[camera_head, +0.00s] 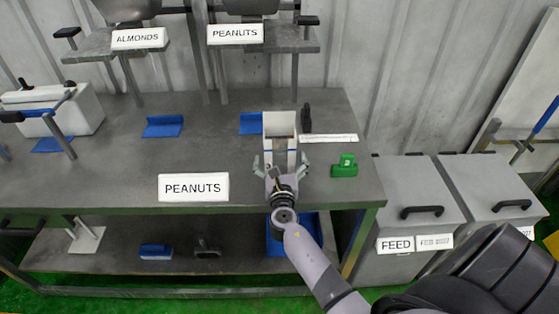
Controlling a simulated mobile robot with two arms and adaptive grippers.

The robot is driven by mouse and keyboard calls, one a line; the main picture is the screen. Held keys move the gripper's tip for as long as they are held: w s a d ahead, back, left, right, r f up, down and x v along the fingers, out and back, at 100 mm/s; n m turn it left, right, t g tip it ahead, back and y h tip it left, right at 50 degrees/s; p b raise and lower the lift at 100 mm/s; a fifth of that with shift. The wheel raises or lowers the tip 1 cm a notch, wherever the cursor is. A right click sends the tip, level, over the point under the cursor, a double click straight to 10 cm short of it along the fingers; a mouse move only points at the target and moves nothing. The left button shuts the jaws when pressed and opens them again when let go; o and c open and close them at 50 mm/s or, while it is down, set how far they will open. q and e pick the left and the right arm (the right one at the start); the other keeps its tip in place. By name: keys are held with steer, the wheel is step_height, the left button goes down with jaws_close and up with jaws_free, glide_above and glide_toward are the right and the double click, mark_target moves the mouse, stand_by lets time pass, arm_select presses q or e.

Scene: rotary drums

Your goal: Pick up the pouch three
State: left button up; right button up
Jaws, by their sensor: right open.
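A small green object (344,166) with a white mark, which may be the pouch, sits on the grey table (110,165) near its right end. The mark is too small to read surely. My right gripper (281,164) is over the table to the left of the green object, apart from it. Its fingers are spread wide and nothing shows held between them. It lies in front of a white upright holder (280,124) and hides its lower part. My left gripper is not in view.
A PEANUTS sign (194,187) stands at the table's front edge. Blue pieces (163,127) and a white strip (328,138) lie on the table. A white machine (75,110) stands at left. Grey FEED bins (410,190) stand right of the table. The table's middle is clear.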

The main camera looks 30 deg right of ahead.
steer(key=shift+x, duration=0.95)
steer(key=shift+f, duration=0.1)
steer(key=shift+c, duration=0.2)
steer(key=shift+c, duration=0.7)
steer(key=c, duration=1.4)
